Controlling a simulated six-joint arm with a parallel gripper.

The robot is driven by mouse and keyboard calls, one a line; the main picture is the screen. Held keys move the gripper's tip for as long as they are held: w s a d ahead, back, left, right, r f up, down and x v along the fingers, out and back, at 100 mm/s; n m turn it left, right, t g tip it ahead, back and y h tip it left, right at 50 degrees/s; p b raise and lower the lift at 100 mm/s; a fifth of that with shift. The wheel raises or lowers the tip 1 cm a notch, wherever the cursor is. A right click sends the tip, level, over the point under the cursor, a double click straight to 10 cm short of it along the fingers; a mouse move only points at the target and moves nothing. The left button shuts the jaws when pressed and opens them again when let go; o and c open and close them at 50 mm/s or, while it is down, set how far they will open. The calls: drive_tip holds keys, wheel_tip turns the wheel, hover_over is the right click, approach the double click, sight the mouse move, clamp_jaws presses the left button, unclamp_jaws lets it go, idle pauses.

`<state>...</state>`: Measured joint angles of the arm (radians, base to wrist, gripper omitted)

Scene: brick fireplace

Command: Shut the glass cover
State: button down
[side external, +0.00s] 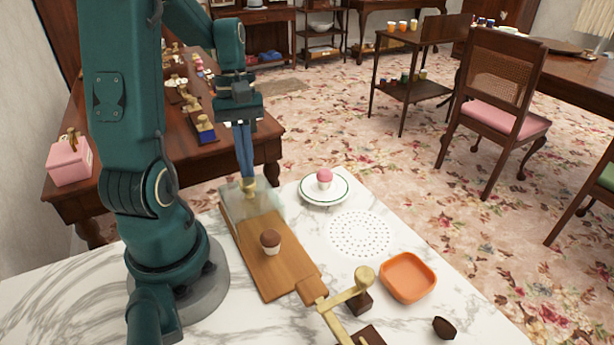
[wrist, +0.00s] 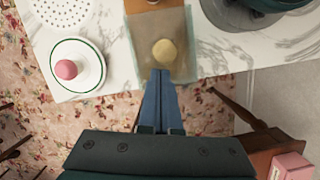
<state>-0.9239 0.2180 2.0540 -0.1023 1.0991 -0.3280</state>
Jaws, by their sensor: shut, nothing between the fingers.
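The glass cover (side external: 232,207) is a clear pane with a brass knob (side external: 248,186) on it. It lies at the far end of a wooden board (side external: 290,279). A brown-topped cupcake (side external: 270,240) sits uncovered on the bare part of the board. In the wrist view the glass cover (wrist: 184,65) and its round knob (wrist: 165,52) lie just past my fingertips. My gripper (side external: 246,177) is shut and empty, pointing down at the knob; it also shows in the wrist view (wrist: 160,72). I cannot tell whether the fingertips touch the knob.
A plate (side external: 338,198) with a pink cupcake (side external: 324,178) stands right of the cover. A round perforated mat (side external: 360,234), an orange dish (side external: 407,278) and a brass lever piece (side external: 350,294) lie nearer. The marble top (side external: 440,305) ends just beyond the cover.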

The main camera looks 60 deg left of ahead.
sight(270, 198)
drive_tip(key=shift+d, duration=0.1)
drive_tip(key=shift+d, duration=6)
drive_tip(key=shift+s, duration=0.1)
